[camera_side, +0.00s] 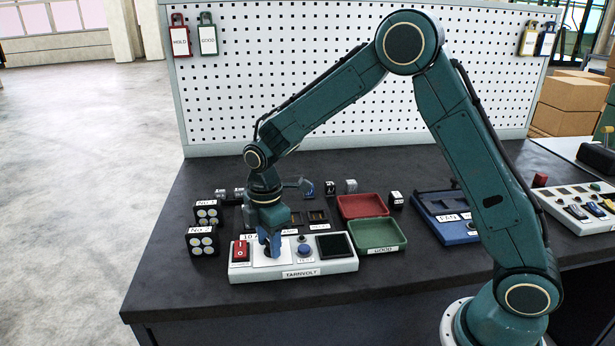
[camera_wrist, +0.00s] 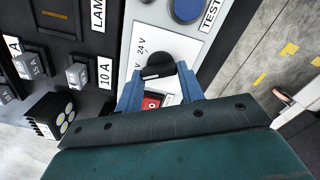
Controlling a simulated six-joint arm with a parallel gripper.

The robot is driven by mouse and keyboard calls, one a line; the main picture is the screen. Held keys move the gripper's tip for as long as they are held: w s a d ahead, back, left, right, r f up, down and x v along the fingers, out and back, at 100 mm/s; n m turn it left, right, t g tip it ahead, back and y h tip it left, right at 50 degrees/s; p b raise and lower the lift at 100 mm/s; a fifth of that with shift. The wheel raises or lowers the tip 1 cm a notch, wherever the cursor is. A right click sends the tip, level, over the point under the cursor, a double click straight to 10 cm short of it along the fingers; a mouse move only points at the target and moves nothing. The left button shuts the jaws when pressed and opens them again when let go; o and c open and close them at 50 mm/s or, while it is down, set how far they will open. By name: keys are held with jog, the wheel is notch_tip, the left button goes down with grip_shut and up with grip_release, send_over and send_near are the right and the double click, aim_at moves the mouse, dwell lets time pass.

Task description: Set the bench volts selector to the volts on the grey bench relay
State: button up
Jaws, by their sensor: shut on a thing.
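The bench volts selector is a black knob (camera_wrist: 158,66) on the white TARNVOLT bench unit (camera_side: 305,268). "24 V" is printed beside it in the wrist view; other markings around it are hidden or unreadable. My gripper (camera_side: 271,250) points down over the unit, between the red switch and the blue TEST button. In the wrist view my gripper (camera_wrist: 158,84) has its blue fingers on either side of the knob, shut on it. A small grey block (camera_side: 351,186) at the back may be the grey bench relay; its lettering is too small to read.
The red rocker switch (camera_side: 240,250) is left of the knob; the blue TEST button (camera_side: 304,249) and dark screen (camera_side: 335,245) are right. Red (camera_side: 362,206) and green (camera_side: 375,234) trays stand behind and right. Lamp blocks (camera_side: 202,240) stand close on the left.

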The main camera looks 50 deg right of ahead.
jog(key=shift+m, duration=0.3)
jog(key=m, duration=0.5)
jog(key=shift+d, duration=0.15)
jog(key=m, duration=0.6)
jog(key=shift+w+d, duration=0.1)
jog(key=o, duration=1)
jog(key=shift+r, duration=0.15)
notch_tip(320, 180, up, 14)
jog(key=shift+f, duration=0.2)
